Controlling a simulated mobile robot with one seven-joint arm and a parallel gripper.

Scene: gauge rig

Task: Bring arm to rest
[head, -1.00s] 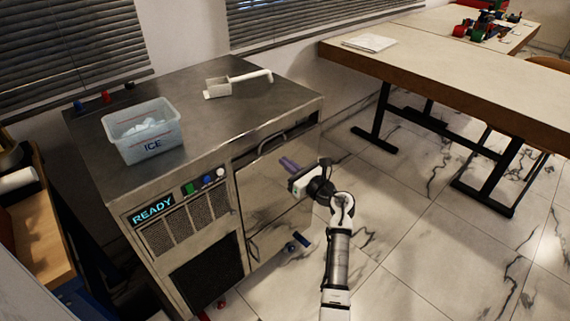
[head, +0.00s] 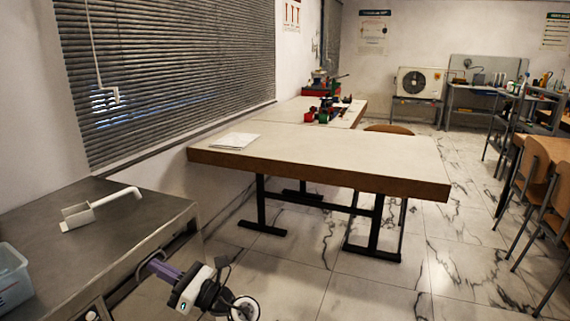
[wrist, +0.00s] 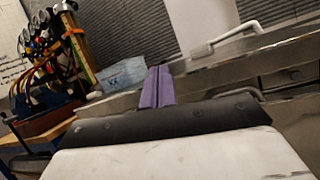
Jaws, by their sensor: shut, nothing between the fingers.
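My gripper (head: 160,268) shows at the lower left of the head view, in front of the steel ice machine (head: 150,222). Its purple fingers are shut together with nothing between them. In the wrist view the shut fingers (wrist: 157,87) point toward the machine's top edge. Whether they touch the machine cannot be told. My arm is folded low at the bottom of the head view, and most of it is out of frame.
A white scoop (head: 100,207) and an ice bin (head: 10,275) sit on the machine's top. A long table (head: 330,155) stands to the right with paper (head: 236,140) on it. Chairs (head: 545,180) stand at far right. The tiled floor (head: 400,285) between is open.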

